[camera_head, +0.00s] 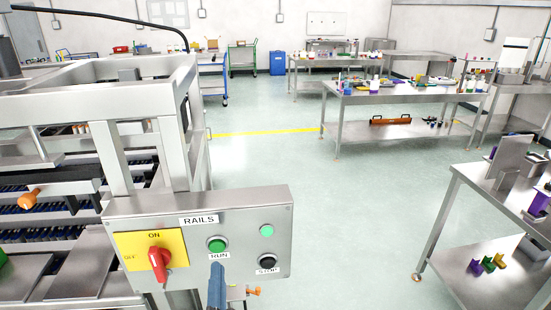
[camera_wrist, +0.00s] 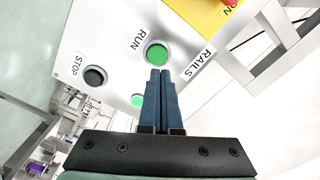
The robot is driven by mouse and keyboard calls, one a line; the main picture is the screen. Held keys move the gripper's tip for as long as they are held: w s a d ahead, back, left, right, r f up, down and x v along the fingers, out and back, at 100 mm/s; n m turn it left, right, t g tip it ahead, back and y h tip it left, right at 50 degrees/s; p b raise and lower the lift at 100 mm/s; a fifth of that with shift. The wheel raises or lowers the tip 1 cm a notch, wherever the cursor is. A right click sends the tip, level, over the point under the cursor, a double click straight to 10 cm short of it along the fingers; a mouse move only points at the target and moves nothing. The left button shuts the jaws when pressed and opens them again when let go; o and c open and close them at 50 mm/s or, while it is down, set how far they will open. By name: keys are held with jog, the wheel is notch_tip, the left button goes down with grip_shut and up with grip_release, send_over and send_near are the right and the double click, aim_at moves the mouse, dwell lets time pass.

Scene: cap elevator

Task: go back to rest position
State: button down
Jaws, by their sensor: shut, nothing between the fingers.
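My gripper (camera_head: 217,268) is just below the green RUN button (camera_head: 217,245) on the RAILS control panel (camera_head: 150,213). In the wrist view my gripper (camera_wrist: 160,72) has its two blue fingers together, with the tips close to the RUN button (camera_wrist: 156,53). I cannot tell whether they touch it. The panel also carries a red rotary switch (camera_head: 158,262) on a yellow plate, a black STOP button (camera_head: 267,262) and a green lamp (camera_head: 266,230). The RUN label is partly beside the fingertips.
The metal machine frame (camera_head: 120,120) stands behind and left of the panel. A steel table (camera_head: 470,200) is at the right, with colored parts on it. More work tables (camera_head: 400,97) stand further back. The floor (camera_head: 330,210) between them is clear.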

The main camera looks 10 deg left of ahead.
jog(key=d+r+n+t+h, duration=0.1)
jog(key=d+r+n+t, duration=0.2)
jog(key=r, duration=1)
jog(key=d+r+n+t+h, duration=0.15)
jog(key=d+r, duration=0.45)
jog(key=r, duration=0.8)
jog(key=s+d+r+n+t+h, duration=0.1)
jog(key=s+d+r+n+t, duration=0.1)
jog(key=s+r, duration=0.4)
jog(key=s+d+r+n+t+h, duration=0.1)
jog(key=s+d+r+n+t, duration=0.1)
jog(key=r, duration=1.1)
jog(key=s+d+t, duration=0.1)
jog(key=s+d, duration=0.1)
jog(key=s, duration=0.1)
jog(key=shift+s+d+r, duration=0.15)
jog(key=shift+s+d, duration=0.15)
jog(key=shift+s, duration=0.1)
jog(key=shift+t+h, duration=0.25)
